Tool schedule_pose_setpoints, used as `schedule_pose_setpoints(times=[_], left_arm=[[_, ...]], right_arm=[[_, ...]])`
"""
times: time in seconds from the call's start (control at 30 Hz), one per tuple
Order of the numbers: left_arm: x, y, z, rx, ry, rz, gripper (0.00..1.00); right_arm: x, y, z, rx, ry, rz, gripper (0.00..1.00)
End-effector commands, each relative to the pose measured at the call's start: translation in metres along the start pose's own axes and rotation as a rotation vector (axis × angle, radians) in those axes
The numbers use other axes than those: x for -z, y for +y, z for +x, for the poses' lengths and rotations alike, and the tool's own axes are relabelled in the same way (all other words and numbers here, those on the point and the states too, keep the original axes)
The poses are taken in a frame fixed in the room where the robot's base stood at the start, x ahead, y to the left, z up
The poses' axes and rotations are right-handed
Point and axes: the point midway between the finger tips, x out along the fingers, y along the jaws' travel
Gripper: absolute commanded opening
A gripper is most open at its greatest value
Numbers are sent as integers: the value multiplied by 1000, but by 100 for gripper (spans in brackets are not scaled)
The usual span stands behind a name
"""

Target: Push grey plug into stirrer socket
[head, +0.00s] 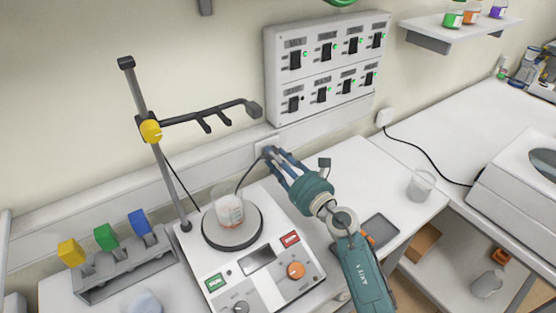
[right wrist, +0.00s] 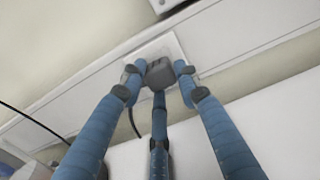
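The grey plug (right wrist: 160,73) is at the white wall socket (right wrist: 168,46) in the right wrist view, its face against or very close to the plate. Whether it is fully seated is hidden. My right gripper (head: 269,151) has blue fingers that reach to the socket behind the stirrer (head: 260,258) in the head view. In the right wrist view the fingertips (right wrist: 158,80) close around the plug from both sides and below. A dark cable (right wrist: 134,122) hangs from the plug. My left gripper is not in view.
A beaker (head: 229,212) stands on the stirrer plate, beside a stand (head: 162,167) with a clamp arm. A rack (head: 125,272) with coloured pieces is at left. A switch panel (head: 327,67) hangs above. A beaker (head: 421,185) stands right.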

Motion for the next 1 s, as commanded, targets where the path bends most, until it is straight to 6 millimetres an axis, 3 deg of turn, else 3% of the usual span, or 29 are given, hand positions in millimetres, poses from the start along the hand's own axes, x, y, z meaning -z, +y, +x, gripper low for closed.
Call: schedule_pose_setpoints(times=[0.03, 0.1, 0.47, 0.57, 1.0], left_arm=[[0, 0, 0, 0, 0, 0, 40], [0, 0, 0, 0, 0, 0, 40], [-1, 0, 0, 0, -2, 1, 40], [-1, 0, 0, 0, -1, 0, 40], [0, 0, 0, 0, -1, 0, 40]], right_arm=[[0, 0, 0, 0, 0, 0, 41], [0, 0, 0, 0, 0, 0, 53], [1, 0, -5, 0, 1, -1, 53], [2, -1, -17, 1, 2, -1, 53], [1, 0, -104, 0, 3, -1, 53]])
